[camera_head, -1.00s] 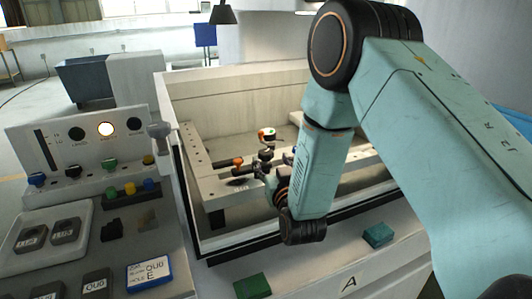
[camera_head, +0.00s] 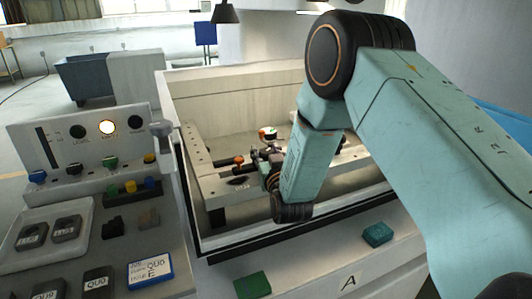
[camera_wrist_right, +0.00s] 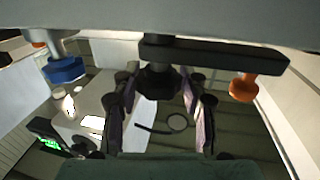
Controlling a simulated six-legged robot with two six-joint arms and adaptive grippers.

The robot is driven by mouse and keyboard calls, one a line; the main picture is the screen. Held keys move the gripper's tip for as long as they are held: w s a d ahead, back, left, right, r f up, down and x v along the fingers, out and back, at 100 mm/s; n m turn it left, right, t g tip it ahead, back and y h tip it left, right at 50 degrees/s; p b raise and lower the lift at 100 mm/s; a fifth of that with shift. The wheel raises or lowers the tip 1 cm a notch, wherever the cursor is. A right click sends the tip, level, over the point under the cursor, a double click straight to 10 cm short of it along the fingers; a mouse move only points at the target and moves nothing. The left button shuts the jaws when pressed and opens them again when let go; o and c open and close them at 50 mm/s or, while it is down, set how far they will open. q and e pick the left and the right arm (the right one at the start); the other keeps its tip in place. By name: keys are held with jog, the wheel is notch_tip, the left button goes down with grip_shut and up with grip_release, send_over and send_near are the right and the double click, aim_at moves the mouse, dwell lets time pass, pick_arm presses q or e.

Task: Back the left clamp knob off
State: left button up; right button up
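A clamp inside the walled work tank has a dark bar (camera_wrist_right: 215,56) and an orange knob (camera_head: 239,160), which also shows at the right of the wrist view (camera_wrist_right: 243,87). A dark round hub (camera_wrist_right: 158,80) sits under the bar. My right gripper (camera_wrist_right: 158,88) is open, its two fingers on either side of this hub; I cannot tell whether they touch it. In the head view the right gripper (camera_head: 266,163) is small and partly hidden by its wrist, among the clamp parts. A blue knob (camera_wrist_right: 66,70) is at the left of the wrist view. My left gripper is not in view.
The tank's front rim (camera_head: 290,224) runs close below my right wrist. A control panel (camera_head: 85,145) and a tray with dark blocks (camera_head: 50,233) are on the left. A green block (camera_head: 252,285) and a teal block (camera_head: 378,233) lie on the front ledge.

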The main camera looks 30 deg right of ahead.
jog(key=shift+d, duration=0.15)
jog(key=c, duration=0.3)
jog(key=shift+c, duration=2)
jog(key=shift+n+y, duration=0.3)
jog(key=shift+y, duration=0.2)
jog(key=n+y, duration=0.2)
jog(key=y, duration=0.1)
jog(key=n+y+p, duration=0.1)
jog(key=n+y, duration=0.1)
jog(key=y, duration=0.2)
jog(key=shift+d+n, duration=0.1)
jog(key=shift+n, duration=0.3)
jog(key=n+g+y, duration=0.1)
jog(key=n+y, duration=0.1)
jog(key=y, duration=0.1)
jog(key=n+g+y, duration=0.1)
jog(key=n+y, duration=0.1)
jog(key=y, duration=0.2)
jog(key=shift+n+g, duration=0.3)
jog(key=shift+g, duration=0.1)
jog(key=shift+n+g+y+b, duration=0.3)
jog(key=shift+y+b, duration=0.05)
jog(key=shift+y, duration=0.05)
jog(key=shift+r, duration=0.1)
